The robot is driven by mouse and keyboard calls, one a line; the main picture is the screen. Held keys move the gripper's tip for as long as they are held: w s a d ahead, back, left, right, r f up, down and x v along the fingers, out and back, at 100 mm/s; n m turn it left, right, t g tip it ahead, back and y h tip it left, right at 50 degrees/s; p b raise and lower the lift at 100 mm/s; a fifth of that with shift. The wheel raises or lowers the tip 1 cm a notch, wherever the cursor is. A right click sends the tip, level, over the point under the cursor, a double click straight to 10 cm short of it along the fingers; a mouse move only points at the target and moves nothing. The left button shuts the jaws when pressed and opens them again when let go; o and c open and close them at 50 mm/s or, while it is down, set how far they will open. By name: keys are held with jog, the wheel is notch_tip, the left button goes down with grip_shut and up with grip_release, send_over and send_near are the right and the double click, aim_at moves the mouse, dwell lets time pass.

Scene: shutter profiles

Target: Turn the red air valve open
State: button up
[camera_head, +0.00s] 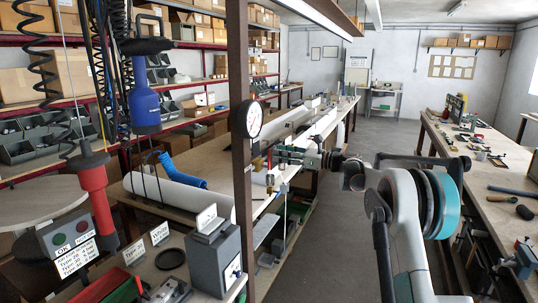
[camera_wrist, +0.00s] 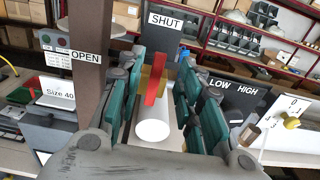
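The red valve handle (camera_wrist: 156,86) stands upright in the wrist view, a narrow red lever in front of a brass-coloured part (camera_wrist: 151,78). An OPEN label (camera_wrist: 85,56) is to its left and a SHUT label (camera_wrist: 167,21) is above it. My gripper (camera_wrist: 158,102) is open, with its green-padded fingers on either side of the handle. Gaps show between the handle and both pads.
A dark upright post (camera_head: 241,130) with a round gauge (camera_head: 247,119) stands close by my gripper. A white roll (camera_head: 180,194) lies on the bench behind. LOW and HIGH labels (camera_wrist: 233,88) are to the right in the wrist view. The aisle floor (camera_head: 335,220) is clear.

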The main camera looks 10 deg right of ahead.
aim_at(269, 165)
jog(key=x, duration=0.6)
jog(key=shift+b, duration=0.35)
grip_shut()
